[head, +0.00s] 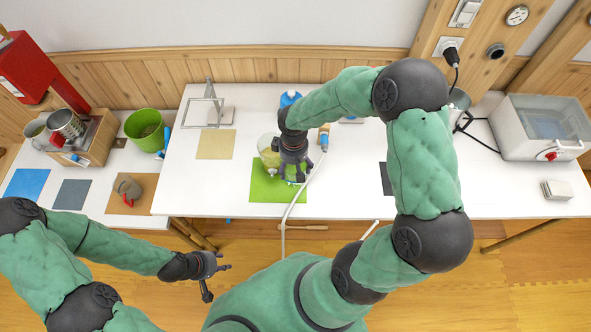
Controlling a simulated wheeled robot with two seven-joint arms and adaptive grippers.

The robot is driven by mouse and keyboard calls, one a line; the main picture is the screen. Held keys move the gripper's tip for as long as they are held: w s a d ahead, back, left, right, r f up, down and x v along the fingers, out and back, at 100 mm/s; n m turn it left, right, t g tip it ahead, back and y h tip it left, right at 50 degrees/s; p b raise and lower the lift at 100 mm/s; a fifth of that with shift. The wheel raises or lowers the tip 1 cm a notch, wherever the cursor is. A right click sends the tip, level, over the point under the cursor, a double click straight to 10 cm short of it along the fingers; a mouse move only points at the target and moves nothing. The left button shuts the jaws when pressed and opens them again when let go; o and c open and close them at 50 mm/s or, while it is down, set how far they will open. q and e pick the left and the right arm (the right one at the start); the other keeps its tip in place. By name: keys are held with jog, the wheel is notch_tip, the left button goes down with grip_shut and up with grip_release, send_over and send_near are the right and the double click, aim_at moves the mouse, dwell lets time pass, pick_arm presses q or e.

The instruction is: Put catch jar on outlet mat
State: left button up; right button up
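My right gripper (293,176) points down over the green mat (262,190) near the front of the white table. Something pale and clear shows between and below its fingers; I cannot tell if this is the catch jar or if the fingers grip it. A rounded yellowish glass jar (267,151) stands at the back of the green mat, just left of that gripper and partly hidden. A grey-brown mug-like vessel (127,187) stands on a brown mat (146,205) at the left. My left gripper (221,280) is open and empty in front of the table. No mat is clearly marked as the outlet mat.
A tan mat (216,144) lies bare. The table's right front is mostly free.

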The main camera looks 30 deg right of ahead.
aim_at(295, 169)
jog(key=shift+w+d+f, duration=0.3)
jog(key=shift+d+f, duration=0.05)
jog(key=shift+f, duration=0.2)
jog(key=shift+w+d+f, duration=0.25)
jog(key=shift+d+f, duration=0.05)
jog(key=shift+f, duration=0.2)
jog(key=shift+f+b, duration=0.65)
jog(key=shift+f, duration=0.9)
jog(key=shift+f, duration=0.15)
jog(key=o, duration=1.2)
